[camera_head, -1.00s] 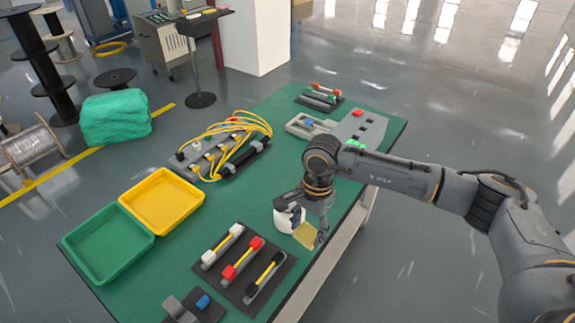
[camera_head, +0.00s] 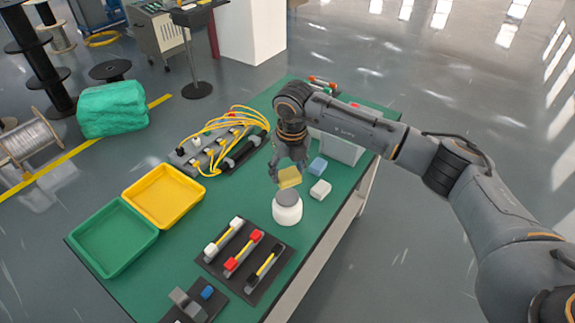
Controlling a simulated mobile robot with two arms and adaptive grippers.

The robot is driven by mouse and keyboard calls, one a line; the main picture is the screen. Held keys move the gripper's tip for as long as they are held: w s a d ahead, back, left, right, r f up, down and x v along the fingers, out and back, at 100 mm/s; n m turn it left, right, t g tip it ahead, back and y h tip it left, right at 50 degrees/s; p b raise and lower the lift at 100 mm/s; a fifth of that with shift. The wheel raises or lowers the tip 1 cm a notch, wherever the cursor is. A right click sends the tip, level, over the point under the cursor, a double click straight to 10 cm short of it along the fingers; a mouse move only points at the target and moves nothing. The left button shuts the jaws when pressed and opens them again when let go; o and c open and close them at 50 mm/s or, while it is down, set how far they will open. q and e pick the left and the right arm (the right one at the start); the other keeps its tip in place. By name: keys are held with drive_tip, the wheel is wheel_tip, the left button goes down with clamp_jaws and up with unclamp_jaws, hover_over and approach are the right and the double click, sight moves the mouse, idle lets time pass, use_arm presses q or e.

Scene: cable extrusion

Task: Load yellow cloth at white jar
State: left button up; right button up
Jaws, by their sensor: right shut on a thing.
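The white jar (camera_head: 287,212) stands upright on the green table, with a grey top (camera_head: 288,197). The yellow cloth (camera_head: 289,178) is a small flat piece just above the jar's top. My right gripper (camera_head: 287,173) is shut on the cloth, pointing down above and slightly behind the jar. I cannot tell whether the cloth touches the jar's top. My left gripper is not in view.
A white block (camera_head: 320,190) and a blue block (camera_head: 317,166) lie right of the jar. A black board (camera_head: 227,264) with white, red and black connectors is in front. Yellow (camera_head: 165,195) and green (camera_head: 112,238) trays stand left. A cable board (camera_head: 212,168) lies behind.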

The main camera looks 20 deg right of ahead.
drive_tip(key=shift+w+m, duration=0.1)
drive_tip(key=shift+m, duration=0.3)
drive_tip(key=shift+f+b, duration=1.6)
drive_tip(key=shift+f, duration=1.35)
drive_tip(key=shift+f+b, duration=0.55)
drive_tip(key=shift+r, duration=0.15)
drive_tip(key=shift+r+p, duration=2)
drive_tip(key=shift+r, duration=1.45)
